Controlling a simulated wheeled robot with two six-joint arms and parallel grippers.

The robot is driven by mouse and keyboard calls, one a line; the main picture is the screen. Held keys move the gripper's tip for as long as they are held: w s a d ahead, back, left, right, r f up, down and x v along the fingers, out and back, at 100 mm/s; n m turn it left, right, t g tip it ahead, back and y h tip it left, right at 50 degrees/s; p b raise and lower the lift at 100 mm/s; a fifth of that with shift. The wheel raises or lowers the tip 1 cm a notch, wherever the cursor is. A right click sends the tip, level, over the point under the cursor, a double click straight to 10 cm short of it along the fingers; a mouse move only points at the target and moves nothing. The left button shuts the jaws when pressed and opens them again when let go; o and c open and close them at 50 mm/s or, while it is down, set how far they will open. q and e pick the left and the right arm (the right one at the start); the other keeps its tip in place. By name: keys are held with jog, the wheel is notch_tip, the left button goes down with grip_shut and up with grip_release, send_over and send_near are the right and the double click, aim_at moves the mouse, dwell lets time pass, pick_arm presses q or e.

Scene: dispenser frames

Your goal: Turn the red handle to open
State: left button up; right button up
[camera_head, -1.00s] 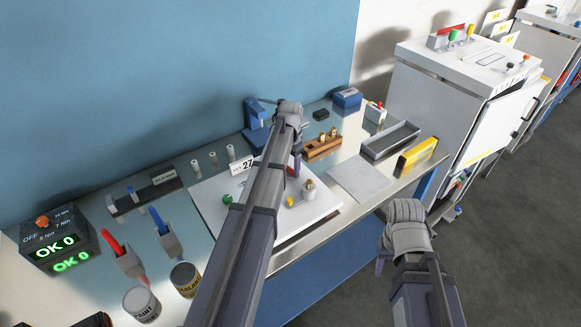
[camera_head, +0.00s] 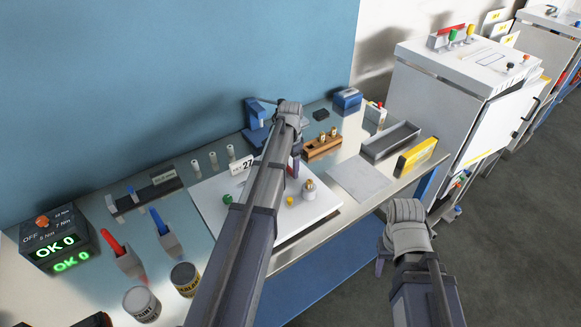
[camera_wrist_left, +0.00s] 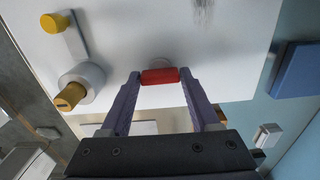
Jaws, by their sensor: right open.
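The red handle (camera_wrist_left: 160,76) shows in the left wrist view, standing out from a white panel (camera_wrist_left: 225,45). My left gripper (camera_wrist_left: 160,75) has one finger at each end of it, and both fingertips appear to touch it. In the head view my left arm hides the handle, and the left gripper (camera_head: 294,167) is partly hidden above the white panel (camera_head: 213,203) on the bench. My right gripper (camera_head: 383,263) is open and empty, off the bench's front edge.
A wooden block (camera_head: 322,147), grey tray (camera_head: 391,142) and yellow case (camera_head: 416,157) stand right. Two cans (camera_head: 142,304) stand front left.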

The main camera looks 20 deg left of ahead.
aim_at(291, 168)
pick_arm(q)
jog(key=o, duration=0.4)
jog(key=shift+r, duration=0.15)
notch_tip(291, 168, up, 8)
jog(key=p, duration=0.8)
jog(key=shift+f, duration=0.2)
jog(key=s+d+n, duration=0.6)
jog(key=s+d, duration=0.9)
jog(key=s, duration=0.3)
jog(key=s+d+f+m+b, duration=0.1)
jog(key=d+f+b, duration=0.1)
jog(key=d, duration=0.1)
jog(key=s+d+f+m+b, duration=0.1)
jog(key=s+d+f+b, duration=0.1)
jog(key=d, duration=0.2)
jog(key=s+d+f+m+y+b, duration=0.1)
jog(key=s+d+f+b, duration=0.1)
jog(key=d, duration=0.2)
jog(key=shift+s+d+f+m, duration=0.15)
jog(key=shift+s+d+m, duration=0.05)
jog(key=shift+s+m, duration=0.1)
